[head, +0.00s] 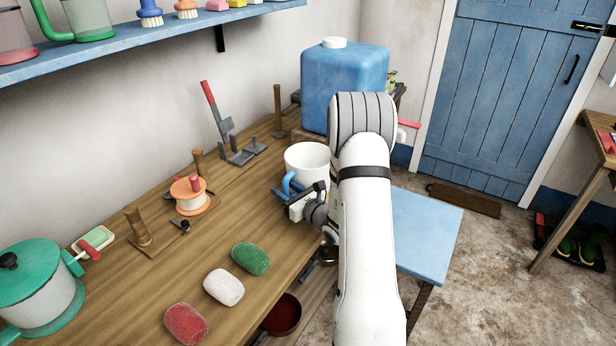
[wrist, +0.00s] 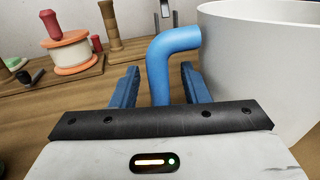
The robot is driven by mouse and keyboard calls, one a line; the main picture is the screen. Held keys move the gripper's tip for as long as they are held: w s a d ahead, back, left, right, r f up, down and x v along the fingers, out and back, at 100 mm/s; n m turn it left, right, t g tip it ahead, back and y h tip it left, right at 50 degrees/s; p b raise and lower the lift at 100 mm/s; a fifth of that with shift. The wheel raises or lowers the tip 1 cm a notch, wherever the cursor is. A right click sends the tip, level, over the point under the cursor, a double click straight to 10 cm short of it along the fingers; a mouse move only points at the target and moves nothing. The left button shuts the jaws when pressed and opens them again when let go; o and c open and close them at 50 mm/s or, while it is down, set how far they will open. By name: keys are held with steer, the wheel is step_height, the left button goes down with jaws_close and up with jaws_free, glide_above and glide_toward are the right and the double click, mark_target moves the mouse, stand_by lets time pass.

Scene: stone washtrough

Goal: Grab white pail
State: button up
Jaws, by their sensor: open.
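The white pail (head: 306,160) stands upright on the wooden table in the head view, partly hidden by my arm. In the wrist view its white wall (wrist: 272,60) fills the right side. A blue bent handle (head: 289,180) sticks out from its side towards my gripper; it also shows in the wrist view (wrist: 168,56). My gripper (wrist: 160,88) is open, with one blue finger on each side of the handle's lower part. I cannot tell whether either finger touches the handle. In the head view my gripper (head: 288,192) is at the pail's near side.
A blue container (head: 343,80) stands behind the pail. An orange and white spool (head: 189,195) on a wooden base is to the left. Green (head: 250,258), white (head: 224,287) and red (head: 186,324) oval pieces lie in front. Bare tabletop (head: 150,285) shows left of them.

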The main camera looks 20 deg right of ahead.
steer(key=shift+w, duration=0.2)
jaws_close()
stand_by(0.3)
